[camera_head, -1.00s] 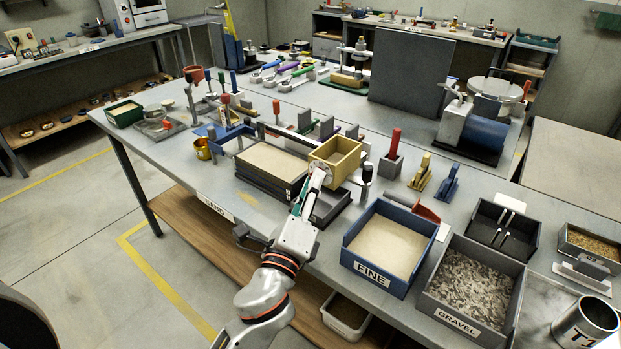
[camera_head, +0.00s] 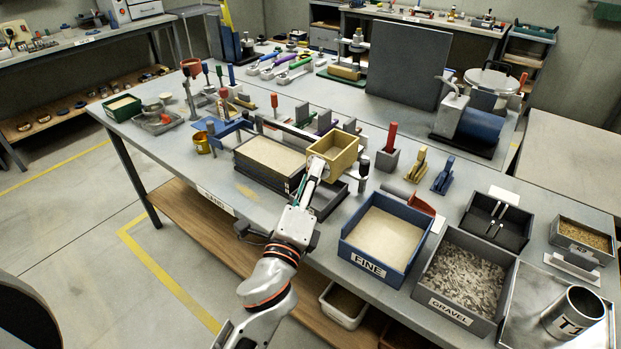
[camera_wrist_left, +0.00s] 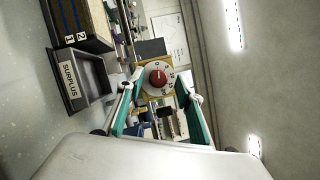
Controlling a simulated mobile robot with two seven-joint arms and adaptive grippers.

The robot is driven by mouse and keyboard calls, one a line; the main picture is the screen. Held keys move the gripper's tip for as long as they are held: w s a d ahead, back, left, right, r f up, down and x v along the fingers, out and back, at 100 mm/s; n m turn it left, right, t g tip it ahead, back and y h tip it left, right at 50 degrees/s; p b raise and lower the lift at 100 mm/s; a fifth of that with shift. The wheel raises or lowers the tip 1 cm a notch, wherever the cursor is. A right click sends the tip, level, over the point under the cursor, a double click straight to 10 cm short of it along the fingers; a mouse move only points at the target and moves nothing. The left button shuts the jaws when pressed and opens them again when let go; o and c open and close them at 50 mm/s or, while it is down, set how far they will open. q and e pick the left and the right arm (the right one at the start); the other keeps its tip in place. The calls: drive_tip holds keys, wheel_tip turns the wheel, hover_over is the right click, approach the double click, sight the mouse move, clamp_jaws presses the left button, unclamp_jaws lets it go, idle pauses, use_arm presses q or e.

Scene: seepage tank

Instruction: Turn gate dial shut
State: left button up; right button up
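The gate dial (camera_wrist_left: 158,77) is a red knob on a round white face with printed numbers, in the middle of the left wrist view. It sits on the front of a yellow open-topped box (camera_head: 345,153); in the head view the white dial face (camera_head: 318,164) is partly covered by my gripper. My left gripper (camera_head: 314,171) is right in front of the dial. In the left wrist view its two teal fingers (camera_wrist_left: 158,92) are spread, one on each side of the knob, with a gap to it. My right gripper is not in view.
A dark tray labelled SURPLUS (camera_wrist_left: 90,80) lies beside the gripper, next to a dark sand-filled box (camera_head: 270,155). A black post (camera_head: 364,172) is close to the yellow box.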

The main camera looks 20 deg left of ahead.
use_arm(q)
wheel_tip(320, 180, up, 10)
idle(0.8)
